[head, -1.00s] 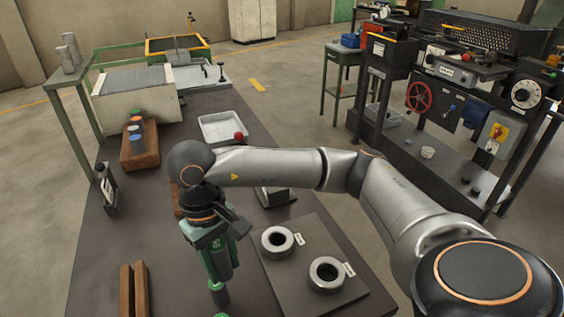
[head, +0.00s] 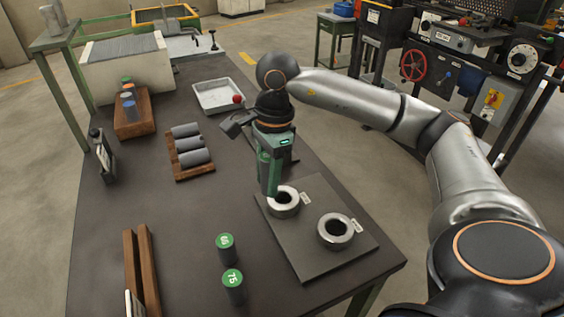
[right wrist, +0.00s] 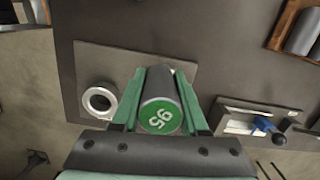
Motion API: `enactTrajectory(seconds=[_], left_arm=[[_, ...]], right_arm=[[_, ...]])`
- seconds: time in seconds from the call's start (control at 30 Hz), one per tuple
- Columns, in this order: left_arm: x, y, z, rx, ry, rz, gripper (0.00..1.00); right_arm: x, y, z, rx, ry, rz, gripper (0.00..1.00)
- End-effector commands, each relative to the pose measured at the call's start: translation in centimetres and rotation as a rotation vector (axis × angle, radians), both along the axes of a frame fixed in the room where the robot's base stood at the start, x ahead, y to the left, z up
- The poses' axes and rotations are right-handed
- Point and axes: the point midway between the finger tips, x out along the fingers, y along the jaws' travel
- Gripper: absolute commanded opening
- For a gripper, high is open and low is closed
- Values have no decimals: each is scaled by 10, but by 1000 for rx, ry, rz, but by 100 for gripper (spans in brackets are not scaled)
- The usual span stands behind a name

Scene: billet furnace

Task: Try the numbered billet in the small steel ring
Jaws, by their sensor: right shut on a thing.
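My right gripper (head: 270,186) is shut on a dark billet with a green cap (right wrist: 161,117); its number looks like 95, turned in the right wrist view. The gripper points down at the far steel ring (head: 290,208), over its far left side. Whether the billet's lower end is inside the ring or above it, I cannot tell. A second steel ring (head: 335,231) lies nearer on the same dark plate (head: 316,266), and also shows in the right wrist view (right wrist: 100,101). Each ring has a small white tag, too small to read. My left gripper is out of view.
Two green-capped billets stand on the bench, one marked 75 (head: 233,287), the other (head: 226,247) hard to read. A wooden rack (head: 193,173) holds grey cylinders. A white tray (head: 218,95) with a red knob is behind. Wooden rails (head: 141,270) lie front left.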

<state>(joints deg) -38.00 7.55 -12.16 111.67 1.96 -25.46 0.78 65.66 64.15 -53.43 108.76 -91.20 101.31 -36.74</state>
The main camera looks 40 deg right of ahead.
Motion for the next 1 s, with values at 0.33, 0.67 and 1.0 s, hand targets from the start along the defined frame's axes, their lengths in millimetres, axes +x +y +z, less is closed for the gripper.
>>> enactTrajectory(seconds=[0.33, 0.67, 1.0], left_arm=[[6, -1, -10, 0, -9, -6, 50], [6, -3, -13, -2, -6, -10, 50], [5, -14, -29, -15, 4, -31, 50]], right_arm=[[5, -37, 9, 2, -7, -580, 0], [5, -43, 7, 1, -3, -696, 0], [5, -43, -17, 1, -4, -693, 0]])
